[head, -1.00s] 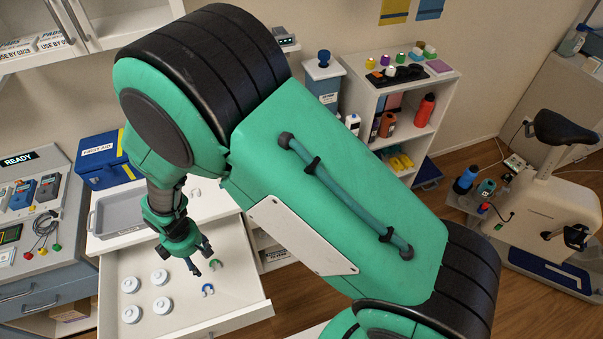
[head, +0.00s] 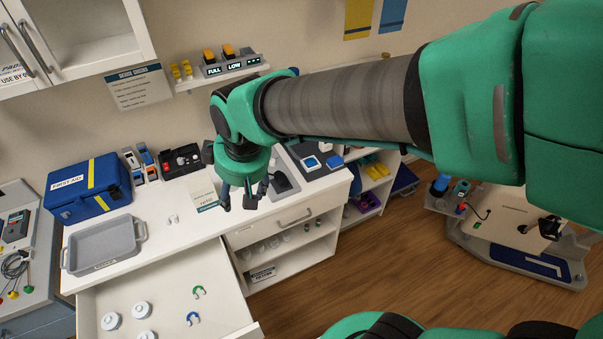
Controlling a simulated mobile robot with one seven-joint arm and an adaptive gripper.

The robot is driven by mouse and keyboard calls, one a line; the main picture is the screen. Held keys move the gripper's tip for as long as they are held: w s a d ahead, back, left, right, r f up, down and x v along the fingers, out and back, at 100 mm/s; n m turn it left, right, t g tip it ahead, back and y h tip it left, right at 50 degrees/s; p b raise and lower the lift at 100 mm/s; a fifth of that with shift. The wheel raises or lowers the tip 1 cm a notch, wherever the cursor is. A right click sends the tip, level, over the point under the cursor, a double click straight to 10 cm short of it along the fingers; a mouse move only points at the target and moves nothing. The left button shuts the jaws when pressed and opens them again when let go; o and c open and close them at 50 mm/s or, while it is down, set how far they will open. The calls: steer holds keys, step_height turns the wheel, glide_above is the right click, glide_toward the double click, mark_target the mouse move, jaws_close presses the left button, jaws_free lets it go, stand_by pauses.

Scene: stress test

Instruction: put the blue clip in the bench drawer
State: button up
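The blue clip (head: 192,318) lies on the floor of the open bench drawer (head: 238,308), toward its right side. A green clip (head: 198,292) lies just behind it in the same drawer. My gripper (head: 239,203) hangs over the bench top (head: 185,198), behind and to the right of the drawer. Its two dark fingers are apart, with nothing visible between them. The gripper is clear of both clips.
Several white round pieces (head: 111,321) lie in the drawer's left part. A grey tray (head: 104,244), a pale clip (head: 173,219) and a blue first aid box (head: 88,189) are on the bench. A shelf (head: 290,255) stands right of the drawer.

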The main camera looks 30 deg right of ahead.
steer(key=s+d+r+m+t, duration=0.1)
steer(key=s+d+r+m, duration=0.2)
steer(key=s, duration=0.4)
steer(key=s+d+r+m+t+h, duration=0.1)
steer(key=s+d+r+m, duration=0.2)
steer(key=s+d+r, duration=0.2)
steer(key=s+d, duration=0.1)
steer(key=d, duration=0.2)
steer(key=shift+s, duration=0.4)
step_height(320, 180, down, 2)
steer(key=b, duration=0.2)
steer(key=shift+f+b, duration=0.2)
steer(key=shift+b, duration=0.1)
